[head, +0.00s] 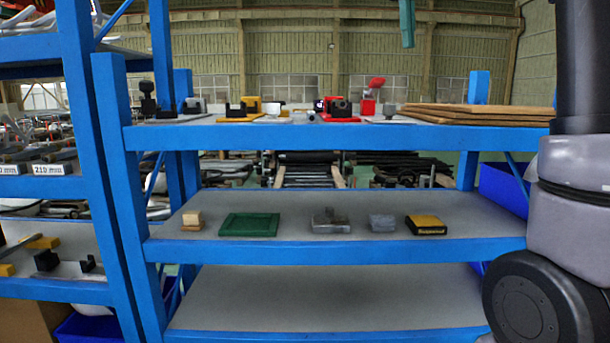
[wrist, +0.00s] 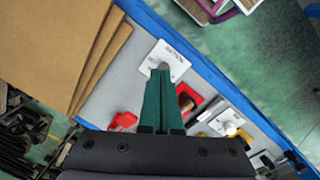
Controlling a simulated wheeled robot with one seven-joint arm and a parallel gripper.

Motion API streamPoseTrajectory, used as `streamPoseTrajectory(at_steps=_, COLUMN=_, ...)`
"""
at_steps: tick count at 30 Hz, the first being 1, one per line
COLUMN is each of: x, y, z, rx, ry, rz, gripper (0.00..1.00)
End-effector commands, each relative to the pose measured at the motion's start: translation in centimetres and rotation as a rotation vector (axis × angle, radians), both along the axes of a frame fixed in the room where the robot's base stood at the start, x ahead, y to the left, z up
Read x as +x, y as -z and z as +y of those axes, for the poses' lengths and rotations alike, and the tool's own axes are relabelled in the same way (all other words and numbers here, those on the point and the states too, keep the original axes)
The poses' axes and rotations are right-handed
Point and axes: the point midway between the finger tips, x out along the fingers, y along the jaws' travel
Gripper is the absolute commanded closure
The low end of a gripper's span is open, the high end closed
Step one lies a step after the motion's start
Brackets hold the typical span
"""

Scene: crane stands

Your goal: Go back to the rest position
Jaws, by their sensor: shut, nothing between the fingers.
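My gripper (head: 407,38) hangs at the top of the head view, above the right half of the upper shelf (head: 330,137). Its two green fingers are shut together with nothing between them, as the wrist view (wrist: 160,74) shows. In the wrist view the fingertips overlap a white plate with a round grey piece (wrist: 163,58) on the shelf. In the head view there is a clear gap between the fingertips and the items below. My arm shows at the right edge of the head view.
Brown boards (head: 480,112) lie at the shelf's right end. A red stand (head: 339,112) and a yellow stand (head: 240,113) are to the left. The middle shelf holds a green tray (head: 249,225) and small blocks. The bottom shelf (head: 320,298) is bare. A blue post (head: 117,200) stands left.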

Motion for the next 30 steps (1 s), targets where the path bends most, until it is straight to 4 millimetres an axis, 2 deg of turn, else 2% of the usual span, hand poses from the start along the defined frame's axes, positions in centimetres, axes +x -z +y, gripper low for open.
streamPoseTrajectory(at_steps=5, x=-3.9, y=2.5, z=-2.1, rx=0.026, ry=0.088, rz=-0.086, gripper=1.00)
streamPoseTrajectory(at_steps=8, x=-6.7, y=5.3, z=-2.9, rx=0.077, ry=0.182, rz=-0.168, gripper=1.00)
streamPoseTrajectory(at_steps=12, x=-10.3, y=10.1, z=-3.1, rx=0.194, ry=0.364, rz=-0.298, gripper=1.00)
streamPoseTrajectory(at_steps=18, x=-14.3, y=16.7, z=-2.6, rx=0.398, ry=0.664, rz=-0.458, gripper=1.00)
streamPoseTrajectory(at_steps=21, x=-15.4, y=18.9, z=-2.5, rx=0.475, ry=0.781, rz=-0.507, gripper=1.00)
streamPoseTrajectory(at_steps=24, x=-15.9, y=20.3, z=-2.5, rx=0.522, ry=0.852, rz=-0.536, gripper=1.00)
streamPoseTrajectory(at_steps=30, x=-16.1, y=20.8, z=-2.5, rx=0.543, ry=0.886, rz=-0.547, gripper=1.00)
